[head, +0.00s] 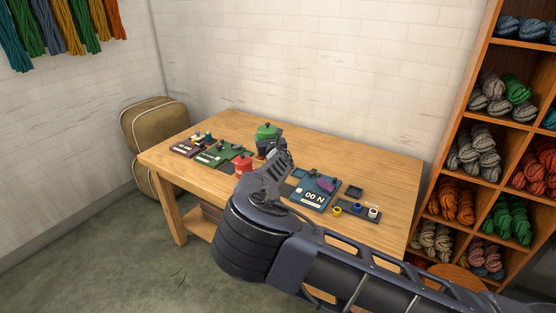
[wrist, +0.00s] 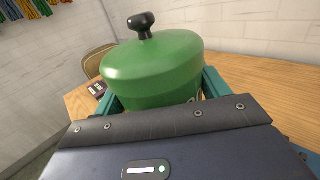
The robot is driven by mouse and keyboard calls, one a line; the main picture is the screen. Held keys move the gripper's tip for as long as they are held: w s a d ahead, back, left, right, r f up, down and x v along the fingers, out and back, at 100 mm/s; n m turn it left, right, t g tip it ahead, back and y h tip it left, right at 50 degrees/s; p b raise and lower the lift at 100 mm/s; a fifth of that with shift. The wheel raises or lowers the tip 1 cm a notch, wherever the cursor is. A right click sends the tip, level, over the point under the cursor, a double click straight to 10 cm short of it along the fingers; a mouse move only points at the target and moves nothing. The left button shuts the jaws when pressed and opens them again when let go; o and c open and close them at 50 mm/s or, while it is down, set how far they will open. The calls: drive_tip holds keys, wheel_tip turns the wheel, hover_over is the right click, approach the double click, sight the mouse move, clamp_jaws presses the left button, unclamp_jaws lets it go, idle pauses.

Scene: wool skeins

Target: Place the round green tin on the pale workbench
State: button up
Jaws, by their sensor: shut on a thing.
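The round green tin (head: 266,131) has a domed lid with a black knob. It is upright between the fingers of my gripper (head: 270,150), over the back middle of the pale workbench (head: 350,152). In the wrist view the tin (wrist: 155,68) fills the space between the teal fingers, and my gripper (wrist: 160,100) is shut on it. The tin's lower part is hidden by my gripper, so I cannot tell whether its base touches the wood.
A red tin (head: 243,164) stands just left of my gripper. A maroon board (head: 187,149) and a green board (head: 218,156) lie at the left. A blue board (head: 316,191) and a dark tray (head: 346,210) lie at the right. The back right of the bench is clear.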

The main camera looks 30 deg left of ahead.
sight(261, 138)
drive_tip(key=shift+s+a+r+n+g+y, duration=0.1)
drive_tip(key=shift+s+a+n+g+y, duration=0.25)
drive_tip(key=shift+s+a, duration=0.75)
drive_tip(key=shift+s+f, duration=0.2)
drive_tip(key=shift+s, duration=0.15)
wheel_tip(261, 138, down, 20)
drive_tip(key=shift+r, duration=0.25)
drive_tip(key=shift+f, duration=0.1)
drive_tip(key=o, duration=1.1)
drive_tip(key=shift+f, duration=0.1)
drive_tip(key=shift+c, duration=0.2)
